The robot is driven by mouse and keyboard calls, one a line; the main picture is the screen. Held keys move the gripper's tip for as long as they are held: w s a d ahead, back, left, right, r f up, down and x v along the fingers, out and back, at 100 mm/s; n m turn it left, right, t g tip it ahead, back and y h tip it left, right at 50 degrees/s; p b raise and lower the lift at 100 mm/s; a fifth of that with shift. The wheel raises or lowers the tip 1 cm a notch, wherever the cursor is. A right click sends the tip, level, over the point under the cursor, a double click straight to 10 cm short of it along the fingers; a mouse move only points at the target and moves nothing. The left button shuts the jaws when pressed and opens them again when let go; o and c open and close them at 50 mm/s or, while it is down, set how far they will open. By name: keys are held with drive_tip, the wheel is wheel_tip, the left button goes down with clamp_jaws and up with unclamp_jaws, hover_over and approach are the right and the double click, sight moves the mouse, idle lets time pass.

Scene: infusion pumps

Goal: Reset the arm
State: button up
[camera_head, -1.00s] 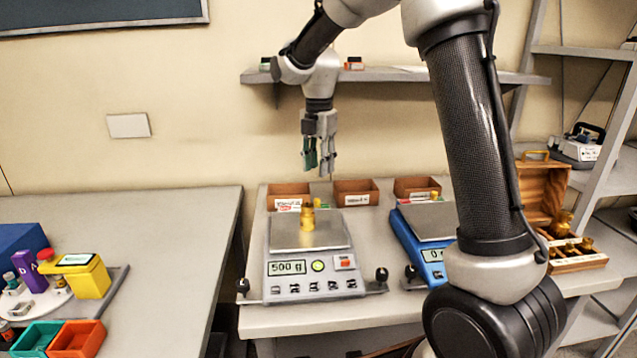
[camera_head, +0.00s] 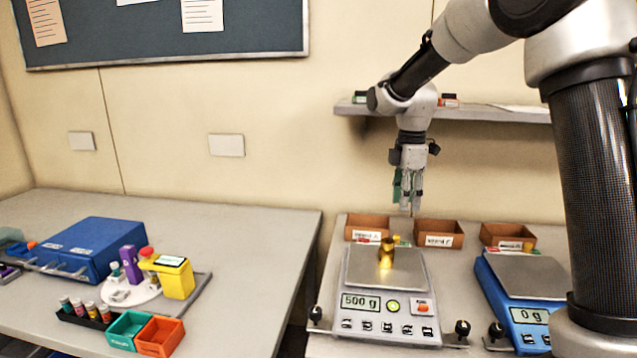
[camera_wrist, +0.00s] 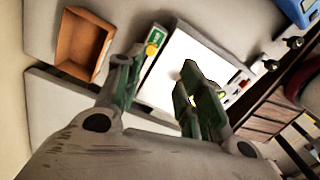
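My gripper (camera_head: 408,205) hangs from my arm, pointing down, above and behind the grey scale (camera_head: 347,323). Its green-padded fingers are apart with nothing held; the wrist view also shows my gripper (camera_wrist: 158,82) open. A brass weight (camera_head: 386,254) stands upright on the grey scale's pan, and the display reads 500 g. In the wrist view the scale's pan lies beyond the fingers, and one finger mostly hides the weight. My arm is bent, with its upper part at the right of the head view.
Brown boxes (camera_head: 440,234) line the back of the bench under a wall shelf (camera_head: 480,112). A blue scale (camera_head: 525,318) reading 0 g stands to the right. The left table holds a blue case (camera_head: 88,248), a yellow device (camera_head: 178,280) and small bins (camera_head: 160,337). A gap separates the tables.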

drive_tip(key=s+d+r+m+t, duration=0.1)
drive_tip(key=s+d+m, duration=0.3)
drive_tip(key=s, duration=0.6)
drive_tip(key=s+d+r+m+t, duration=0.2)
drive_tip(key=s+d+m, duration=0.2)
drive_tip(key=s+m, duration=0.4)
drive_tip(key=s+d+r+m+t, duration=0.1)
drive_tip(key=s+d+m, duration=0.3)
drive_tip(key=s, duration=0.8)
drive_tip(key=shift+s+r+m+t, duration=0.3)
drive_tip(key=shift+r+m, duration=0.5)
drive_tip(key=shift+m, duration=0.4)
